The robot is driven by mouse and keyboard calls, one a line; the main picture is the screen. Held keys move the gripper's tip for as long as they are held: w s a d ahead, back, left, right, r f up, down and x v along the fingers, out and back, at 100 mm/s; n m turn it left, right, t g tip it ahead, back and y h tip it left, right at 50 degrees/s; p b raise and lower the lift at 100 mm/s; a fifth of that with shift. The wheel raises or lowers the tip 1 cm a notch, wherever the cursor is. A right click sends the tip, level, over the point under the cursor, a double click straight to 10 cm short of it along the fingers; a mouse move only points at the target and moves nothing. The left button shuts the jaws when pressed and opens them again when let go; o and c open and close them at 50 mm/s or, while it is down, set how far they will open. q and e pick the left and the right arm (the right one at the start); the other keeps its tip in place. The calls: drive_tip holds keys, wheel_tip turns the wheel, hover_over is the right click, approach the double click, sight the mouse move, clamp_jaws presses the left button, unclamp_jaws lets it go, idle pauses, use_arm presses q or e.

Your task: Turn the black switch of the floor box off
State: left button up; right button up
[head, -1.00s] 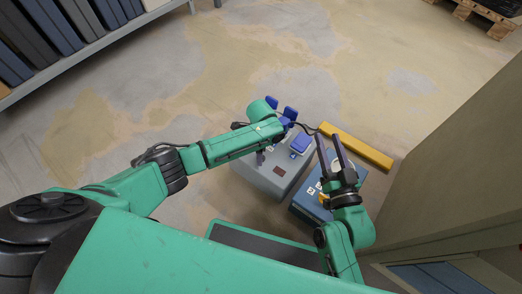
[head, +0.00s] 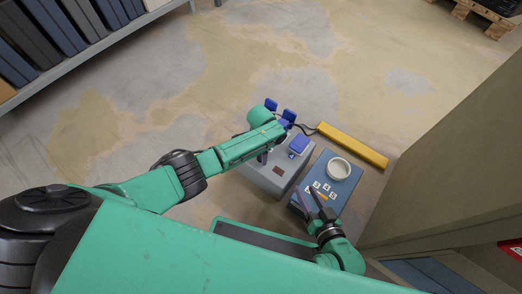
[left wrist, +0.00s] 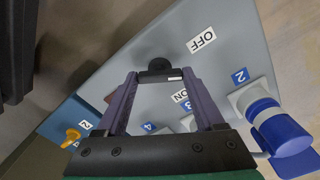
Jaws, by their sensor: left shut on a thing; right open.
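The grey floor box (head: 268,181) stands on the floor in the middle of the head view. Its black switch (left wrist: 156,66) shows in the left wrist view, between an OFF label (left wrist: 201,40) and an ON label (left wrist: 180,97). My left gripper (left wrist: 160,78) is shut on the switch's black handle, one finger on each side. In the head view my left gripper (head: 263,158) is over the box, and my arm hides the switch. My right gripper (head: 319,204) is open and empty, over the front part of the blue box (head: 347,187).
A blue plug (head: 299,145) sits on the grey box, with more blue plugs (head: 271,104) behind it. The blue box bears a white ring (head: 338,169) and numbered labels. A yellow bar (head: 352,145) lies behind. A cabinet wall (head: 450,150) stands right; floor is clear at back left.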

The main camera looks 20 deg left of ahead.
use_arm(q)
drive_tip(key=n+p, duration=0.1)
drive_tip(key=n, duration=0.2)
drive_tip(key=shift+s+n, duration=0.1)
drive_tip(key=shift+n, duration=0.2)
drive_tip(key=shift+n+p, duration=0.35)
drive_tip(key=shift+n, duration=0.85)
drive_tip(key=o, duration=1.4)
